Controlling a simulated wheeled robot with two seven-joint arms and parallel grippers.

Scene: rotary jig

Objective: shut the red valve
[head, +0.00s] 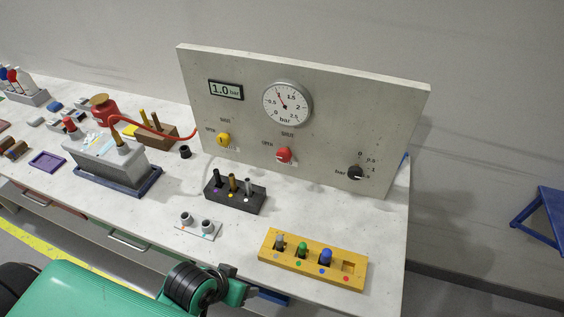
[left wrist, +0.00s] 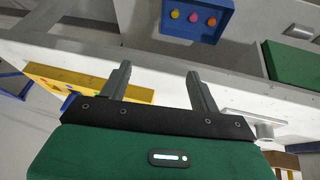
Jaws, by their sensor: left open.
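The red valve (head: 284,155) is a small knob low in the middle of the upright grey panel (head: 345,120). The panel has "OPEN" printed to the valve's left and "SHUT" above it. Its handle is too small to tell which mark it points to. My left gripper (left wrist: 160,75) is open and empty in the left wrist view, near the bench's front edge and well away from the valve. A green arm of mine crosses the bottom of the head view, with its fingers out of sight there. My right gripper is not in view.

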